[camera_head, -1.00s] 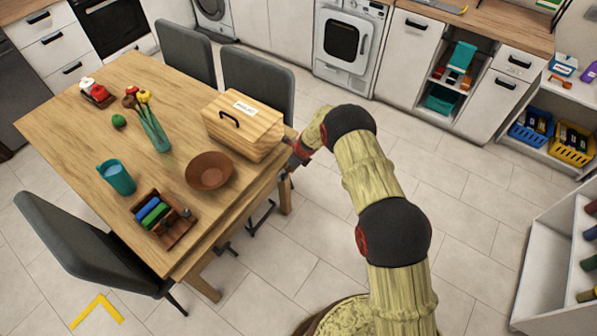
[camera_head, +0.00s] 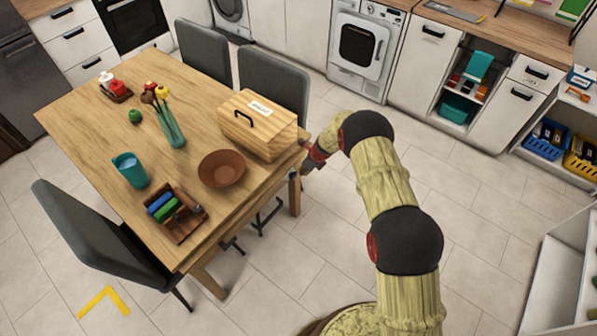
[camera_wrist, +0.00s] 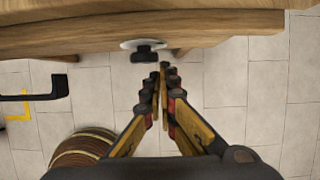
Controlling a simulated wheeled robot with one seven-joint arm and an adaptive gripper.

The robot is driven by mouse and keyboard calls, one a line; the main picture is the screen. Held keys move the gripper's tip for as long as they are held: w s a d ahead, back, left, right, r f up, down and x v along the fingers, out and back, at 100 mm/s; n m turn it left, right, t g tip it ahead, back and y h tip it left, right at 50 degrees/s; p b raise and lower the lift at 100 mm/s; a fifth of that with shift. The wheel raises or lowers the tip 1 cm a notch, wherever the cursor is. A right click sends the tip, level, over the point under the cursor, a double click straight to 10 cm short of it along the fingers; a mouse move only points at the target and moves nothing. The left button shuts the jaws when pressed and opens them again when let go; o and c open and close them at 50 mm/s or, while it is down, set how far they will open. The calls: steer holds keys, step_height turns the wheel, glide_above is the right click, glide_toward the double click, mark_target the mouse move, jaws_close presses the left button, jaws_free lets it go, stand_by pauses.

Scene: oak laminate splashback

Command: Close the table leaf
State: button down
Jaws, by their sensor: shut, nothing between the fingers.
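The wooden table (camera_head: 75,118) stands at the left in the head view. A wooden board, seemingly the leaf (camera_head: 245,203), runs along its near right side, close to the tabletop edge; how far it stands out is hard to tell. In the wrist view the leaf (camera_wrist: 215,30) crosses the top, with a black knob (camera_wrist: 146,50) on a pale round plate at its edge. My gripper (camera_wrist: 160,70) is shut and empty, its tips just below and right of the knob, with no clear contact. In the head view my gripper (camera_head: 308,163) is beside the table's right corner.
A wooden box (camera_head: 258,128), brown bowl (camera_head: 220,170), teal pitcher (camera_head: 130,170), vase (camera_head: 172,132) and wooden caddy (camera_head: 180,220) stand on the table. Grey chairs (camera_head: 85,235) flank it. A black bar handle (camera_wrist: 40,96) shows left in the wrist view. Floor to the right is clear.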

steer(key=p+v, duration=0.1)
steer(key=v, duration=0.9)
steer(key=shift+s+d+p, duration=0.3)
steer(key=shift+d+p, duration=0.05)
steer(key=shift+d, duration=0.1)
